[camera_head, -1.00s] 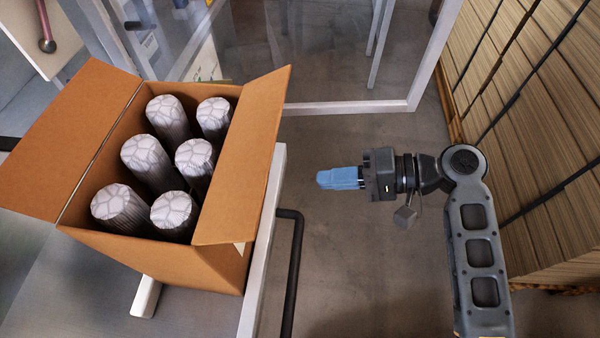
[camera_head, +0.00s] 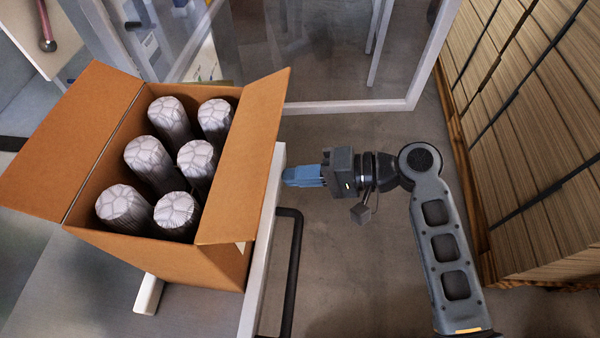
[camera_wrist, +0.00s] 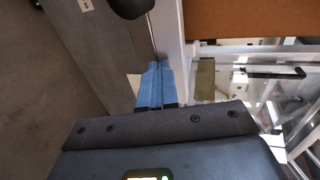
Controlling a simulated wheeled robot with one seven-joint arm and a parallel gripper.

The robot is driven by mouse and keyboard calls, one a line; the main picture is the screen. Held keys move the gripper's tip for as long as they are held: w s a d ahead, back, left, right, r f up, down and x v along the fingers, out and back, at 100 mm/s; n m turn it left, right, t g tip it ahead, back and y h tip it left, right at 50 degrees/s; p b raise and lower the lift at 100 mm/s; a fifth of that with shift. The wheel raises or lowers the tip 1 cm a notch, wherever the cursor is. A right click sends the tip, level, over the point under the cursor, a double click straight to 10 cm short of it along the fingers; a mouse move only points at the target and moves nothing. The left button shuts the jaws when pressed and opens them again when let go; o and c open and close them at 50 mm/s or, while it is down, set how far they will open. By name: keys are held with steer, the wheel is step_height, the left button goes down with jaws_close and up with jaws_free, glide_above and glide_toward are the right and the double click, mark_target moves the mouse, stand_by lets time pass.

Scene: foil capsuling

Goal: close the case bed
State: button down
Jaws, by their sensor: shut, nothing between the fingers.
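An open cardboard case (camera_head: 160,255) holds several upright bottles with pale, wrinkled foil tops (camera_head: 150,160). Its left flap (camera_head: 65,150) is spread outward to the left. Its right flap (camera_head: 245,155) stands up and leans outward. The case rests on a grey bed (camera_head: 200,312) with a white edge rail (camera_head: 268,220). My gripper (camera_head: 290,177) has blue fingers and points left, just right of the rail and the right flap. In the wrist view the blue fingers (camera_wrist: 155,85) are together and empty. Brown cardboard (camera_wrist: 250,20) shows at the top right there.
A black bar handle (camera_head: 296,265) sticks out from the bed's right side, below my gripper. A glass-panelled white frame (camera_head: 340,107) stands behind. Stacked brown boards (camera_head: 525,140) stand at the right.

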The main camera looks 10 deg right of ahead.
steer(key=w+a+b, duration=0.3)
steer(key=w+a, duration=0.1)
steer(key=a, duration=0.8)
steer(key=w+a+b, duration=0.3)
steer(key=w+a, duration=0.2)
steer(key=a, duration=0.8)
steer(key=w+a+b, duration=0.3)
steer(key=w+a, duration=0.1)
steer(key=a, duration=0.9)
steer(key=shift+w+f, duration=0.1)
steer(key=shift+w, duration=0.25)
steer(key=shift+w+a+b, duration=0.3)
steer(key=shift+a+b, duration=0.25)
steer(key=shift+a, duration=0.25)
steer(key=shift+a+r, duration=0.1)
steer(key=shift+r, duration=0.15)
steer(key=shift+a+r, duration=0.15)
